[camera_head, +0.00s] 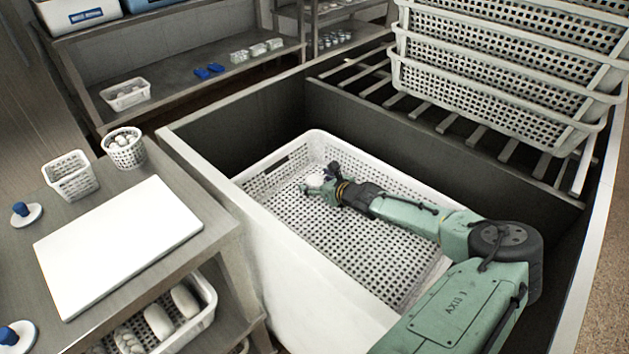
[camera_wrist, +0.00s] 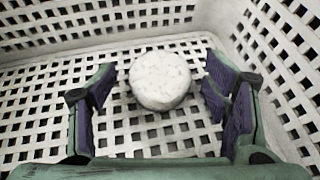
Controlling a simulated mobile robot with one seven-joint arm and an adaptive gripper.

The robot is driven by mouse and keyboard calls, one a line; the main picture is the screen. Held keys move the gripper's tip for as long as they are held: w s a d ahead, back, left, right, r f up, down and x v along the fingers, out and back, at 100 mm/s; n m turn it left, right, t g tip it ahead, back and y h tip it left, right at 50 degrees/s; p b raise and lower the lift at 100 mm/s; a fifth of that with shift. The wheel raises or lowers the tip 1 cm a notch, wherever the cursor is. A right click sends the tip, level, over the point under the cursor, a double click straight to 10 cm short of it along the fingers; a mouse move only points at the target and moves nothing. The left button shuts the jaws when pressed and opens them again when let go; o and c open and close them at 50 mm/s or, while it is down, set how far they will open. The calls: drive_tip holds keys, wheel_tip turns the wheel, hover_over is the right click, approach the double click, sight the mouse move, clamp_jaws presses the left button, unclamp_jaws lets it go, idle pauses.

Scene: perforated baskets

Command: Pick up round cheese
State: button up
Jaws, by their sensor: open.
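The round cheese (camera_wrist: 160,80) is a white, slightly mottled disc. In the wrist view it lies on the perforated floor of a white basket (camera_wrist: 60,135), close to the basket's far wall. My gripper (camera_wrist: 160,92) is open, with one purple-padded finger on each side of the cheese and a visible gap on both sides. In the head view my gripper (camera_head: 318,186) is low inside the large white basket (camera_head: 283,165), near its back left corner. The cheese there is small and partly hidden by my gripper.
The basket sits in a deep dark-walled bin (camera_head: 240,120). Stacked white baskets (camera_head: 500,75) stand on slats at the upper right. On the left, a table holds a white board (camera_head: 118,243), a square small basket (camera_head: 70,175) and a round small basket (camera_head: 124,148). Basket walls rise close around my gripper.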

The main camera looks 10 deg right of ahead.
drive_tip(key=shift+c, duration=0.2)
drive_tip(key=c, duration=1.2)
